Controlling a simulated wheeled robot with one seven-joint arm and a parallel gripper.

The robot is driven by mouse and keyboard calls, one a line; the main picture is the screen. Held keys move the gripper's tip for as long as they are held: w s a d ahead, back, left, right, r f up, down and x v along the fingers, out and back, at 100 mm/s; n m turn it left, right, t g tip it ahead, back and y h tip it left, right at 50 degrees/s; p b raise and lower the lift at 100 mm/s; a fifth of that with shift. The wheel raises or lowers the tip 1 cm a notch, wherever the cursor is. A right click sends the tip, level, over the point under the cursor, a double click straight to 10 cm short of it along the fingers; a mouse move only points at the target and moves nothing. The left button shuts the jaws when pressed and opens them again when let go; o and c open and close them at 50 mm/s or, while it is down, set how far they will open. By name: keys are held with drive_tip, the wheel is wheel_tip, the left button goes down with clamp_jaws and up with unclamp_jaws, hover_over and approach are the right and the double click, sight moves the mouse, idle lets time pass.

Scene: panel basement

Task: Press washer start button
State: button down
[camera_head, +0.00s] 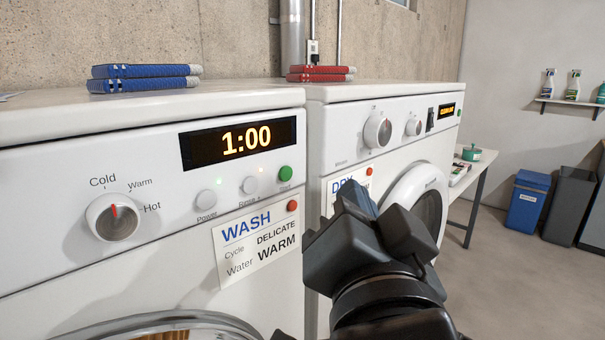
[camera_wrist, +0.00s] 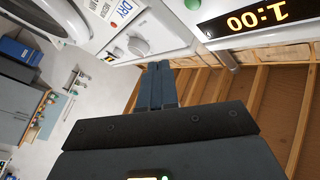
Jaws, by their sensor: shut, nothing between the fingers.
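The white washer (camera_head: 110,270) stands at the left in the head view. Its dark display (camera_head: 240,139) reads 1:00 in orange. The green start button (camera_head: 285,173) is at the right end of its panel, beside two pale buttons for power (camera_head: 207,200) and another function (camera_head: 250,185). My gripper (camera_head: 347,195) is shut and empty, in front of the dryer, to the right of and slightly below the green button and apart from it in the picture. In the wrist view, the shut fingers (camera_wrist: 157,72) point towards the machines; the green button (camera_wrist: 192,5) shows at the top edge.
The dryer (camera_head: 340,135) stands right of the washer, its round door (camera_head: 428,208) partly behind my gripper. A WASH label (camera_head: 258,240) hangs below the washer's buttons. A blue bin (camera_head: 527,198) stands far right.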

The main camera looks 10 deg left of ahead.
sight(286, 174)
drive_tip(key=w+a+b, duration=0.1)
drive_tip(key=w+a, duration=0.3)
drive_tip(key=a, duration=0.1)
drive_tip(key=shift+w+a, duration=0.15)
drive_tip(key=shift+a, duration=0.05)
idle(2.0)
drive_tip(key=shift+w+a+b, duration=0.15)
drive_tip(key=shift+a+b, duration=0.1)
drive_tip(key=shift+b, duration=0.05)
